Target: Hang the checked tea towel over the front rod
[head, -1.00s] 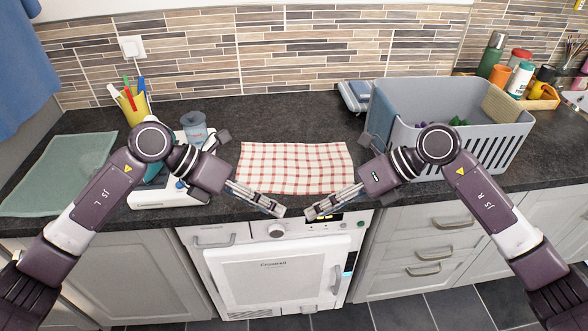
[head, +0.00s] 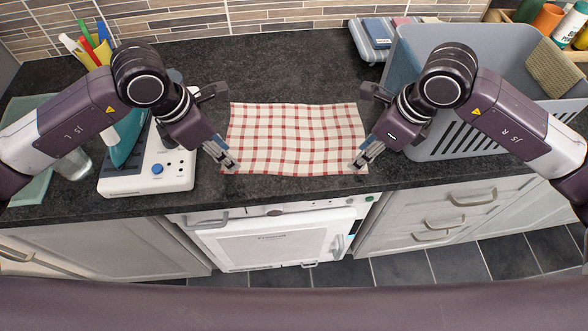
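The red-and-white checked tea towel (head: 295,135) lies flat on the dark worktop, near its front edge. My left gripper (head: 230,166) is at the towel's front left corner. My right gripper (head: 360,162) is at its front right corner. The fingers of each look close together, but I cannot tell whether they are open or shut, or whether they pinch the cloth. I cannot make out a front rod clearly; the white oven (head: 270,244) is below the worktop edge.
A white appliance (head: 150,182) with a blue knob stands left of the towel. A grey slotted basket (head: 450,140) stands on the right. A yellow pen pot (head: 88,62) is at the back left. The worktop (head: 265,65) behind the towel is clear.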

